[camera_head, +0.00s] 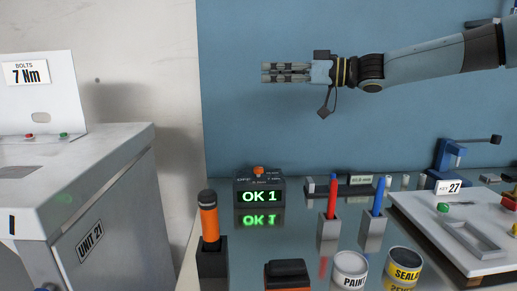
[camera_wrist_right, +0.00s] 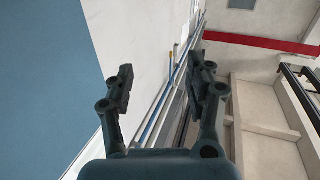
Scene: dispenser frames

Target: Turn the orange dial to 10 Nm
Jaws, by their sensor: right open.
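The orange dial (camera_head: 258,170) sits on top of a small dark box (camera_head: 259,190) on the bench. The box's front display reads "OK 1" in green. The scale marks around the dial are too small to read. My right gripper (camera_head: 264,72) is above and apart from the dial, level in front of the blue wall, pointing left. In the right wrist view the fingers of my right gripper (camera_wrist_right: 162,90) are spread with nothing between them. My left gripper is not in view.
An orange-handled tool (camera_head: 209,222) stands in a dark holder left of the box. A red marker (camera_head: 333,195) and a blue marker (camera_head: 378,196) stand in holders at right. Paint (camera_head: 350,270) and sealant cans (camera_head: 404,266) stand in front. A sign (camera_head: 26,72) reads "BOLTS 7 Nm".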

